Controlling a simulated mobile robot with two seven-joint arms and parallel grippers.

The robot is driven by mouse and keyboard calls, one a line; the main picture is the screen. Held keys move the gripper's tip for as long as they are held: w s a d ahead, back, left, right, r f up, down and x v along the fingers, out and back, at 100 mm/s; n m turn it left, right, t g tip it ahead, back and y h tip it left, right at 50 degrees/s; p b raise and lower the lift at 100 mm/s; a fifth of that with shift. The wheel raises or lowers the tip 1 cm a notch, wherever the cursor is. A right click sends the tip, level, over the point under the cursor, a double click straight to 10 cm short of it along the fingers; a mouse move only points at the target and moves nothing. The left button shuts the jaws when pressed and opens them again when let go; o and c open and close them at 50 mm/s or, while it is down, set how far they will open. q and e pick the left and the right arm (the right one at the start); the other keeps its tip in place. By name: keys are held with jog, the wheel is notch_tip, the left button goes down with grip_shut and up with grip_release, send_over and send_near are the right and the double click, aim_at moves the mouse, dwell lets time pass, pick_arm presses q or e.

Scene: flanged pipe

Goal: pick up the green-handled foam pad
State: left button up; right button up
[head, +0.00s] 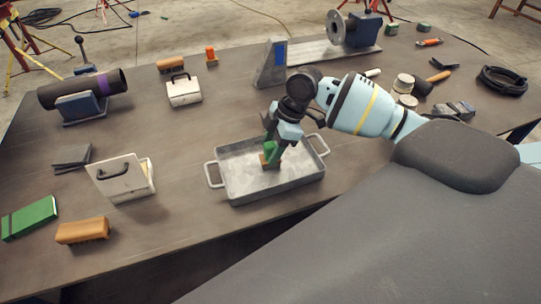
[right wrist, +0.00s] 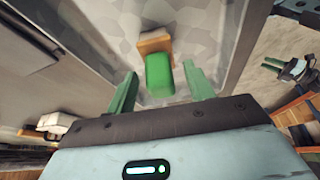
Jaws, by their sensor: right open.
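The green-handled foam pad (head: 264,161) stands in the metal tray (head: 238,195), with its tan pad at the bottom and its green handle up. In the right wrist view the green handle (right wrist: 159,75) lies between the two green fingers, with the tan pad (right wrist: 155,44) beyond it. My right gripper (head: 272,146) is open, directly over the pad, its fingertips on either side of the handle with gaps showing. The gripper partly hides the handle in the head view. My left gripper is not in view.
The tray has raised walls and two side handles. A white box (head: 122,180), a brown brush-like block (head: 82,231) and a green book (head: 30,218) lie to the left. A grey metal fixture (head: 270,68) stands behind the tray.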

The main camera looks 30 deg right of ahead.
jog(key=shift+a+f, duration=0.2)
jog(key=shift+f, duration=0.3)
jog(key=c, duration=0.9)
jog(key=shift+w+r, duration=0.1)
jog(key=shift+r, duration=0.7)
notch_tip(320, 180, up, 2)
jog(key=shift+r, duration=0.15)
jog(key=s+r, duration=0.1)
jog(key=s, duration=1.5)
jog(key=shift+d+p, duration=0.3)
jog(key=shift+d, duration=0.05)
